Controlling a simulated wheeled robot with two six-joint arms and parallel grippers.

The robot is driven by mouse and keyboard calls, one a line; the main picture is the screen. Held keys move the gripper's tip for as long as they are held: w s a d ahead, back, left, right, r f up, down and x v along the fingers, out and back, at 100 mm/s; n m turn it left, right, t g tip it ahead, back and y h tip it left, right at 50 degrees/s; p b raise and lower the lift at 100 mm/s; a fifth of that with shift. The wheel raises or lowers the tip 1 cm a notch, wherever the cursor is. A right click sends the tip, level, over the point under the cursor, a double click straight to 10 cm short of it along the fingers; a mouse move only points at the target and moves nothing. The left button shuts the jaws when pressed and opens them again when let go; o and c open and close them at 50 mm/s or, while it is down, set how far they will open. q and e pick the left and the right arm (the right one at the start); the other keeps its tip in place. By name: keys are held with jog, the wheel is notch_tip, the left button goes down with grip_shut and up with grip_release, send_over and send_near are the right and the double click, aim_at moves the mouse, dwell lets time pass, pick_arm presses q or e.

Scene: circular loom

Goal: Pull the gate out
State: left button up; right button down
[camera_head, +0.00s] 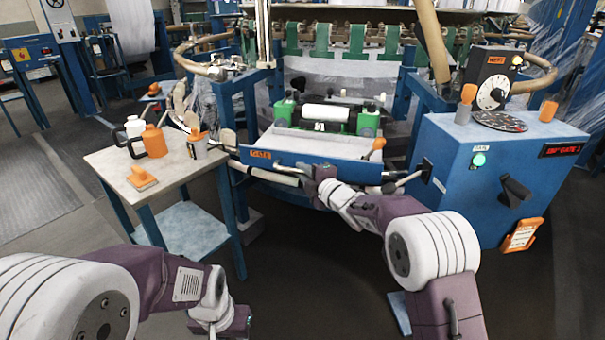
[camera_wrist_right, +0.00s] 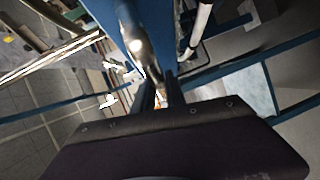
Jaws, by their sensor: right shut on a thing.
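The gate is a long blue panel (camera_head: 345,171) with an orange label at its left end, at the front of the loom in the head view. In the wrist view a blue surface with a shiny metal bar (camera_wrist_right: 138,45) lies just ahead of the fingers. My right gripper (camera_head: 308,178) is at the front face of the gate, near its middle, and is shut on the gate's handle; the fingers (camera_wrist_right: 160,95) hide most of the grip. My left gripper (camera_head: 238,322) hangs low at the bottom of the head view, away from the gate; its fingers are not clear.
A small table (camera_head: 118,175) at left holds an orange jug, a white jug, a grey cup and an orange scraper. A blue control cabinet (camera_head: 455,165) with a dial stands at right. A lever (camera_head: 405,182) sticks out beside the gate's right end.

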jog(key=shift+s+a+f, duration=0.1)
jog(key=shift+s+f, duration=0.05)
jog(key=shift+f, duration=0.1)
jog(key=c, duration=1.4)
grip_release()
jog(key=shift+o, duration=0.2)
jog(key=shift+s+r, duration=0.1)
jog(key=shift+r, duration=0.05)
jog(key=p+v, duration=0.2)
jog(key=v, duration=0.7)
